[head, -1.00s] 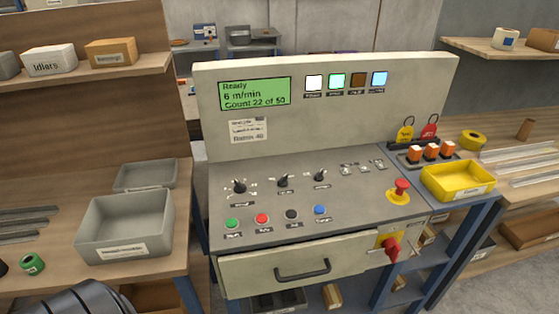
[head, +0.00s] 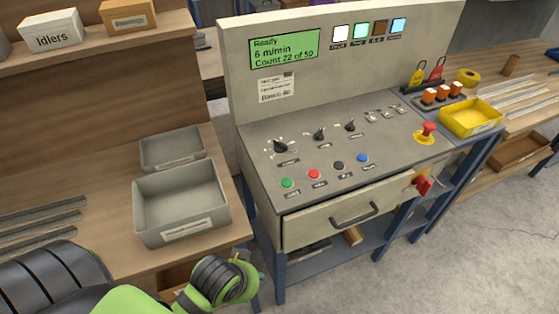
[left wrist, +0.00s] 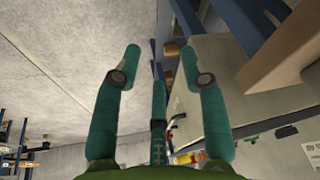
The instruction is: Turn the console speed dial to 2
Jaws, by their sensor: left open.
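The console (head: 350,85) stands right of centre in the head view. Its green screen (head: 284,50) reads Ready, 6 m/min, Count 22 of 50. Three black dials sit on the sloped panel: a left one (head: 281,146) with scale marks around it, a middle one (head: 320,134) and a right one (head: 350,125). Their labels are too small to read. My left arm comes in at the bottom left of the head view, below and in front of the console. My left gripper (left wrist: 160,62) is open and empty in the left wrist view, apart from the dials. My right gripper is out of view.
Below the dials are green, red, black and blue buttons (head: 338,166). A red emergency stop (head: 428,130) and yellow tray (head: 470,119) lie to the right. The drawer (head: 310,224) has a protruding handle. Grey bins (head: 148,222) stand on the left bench.

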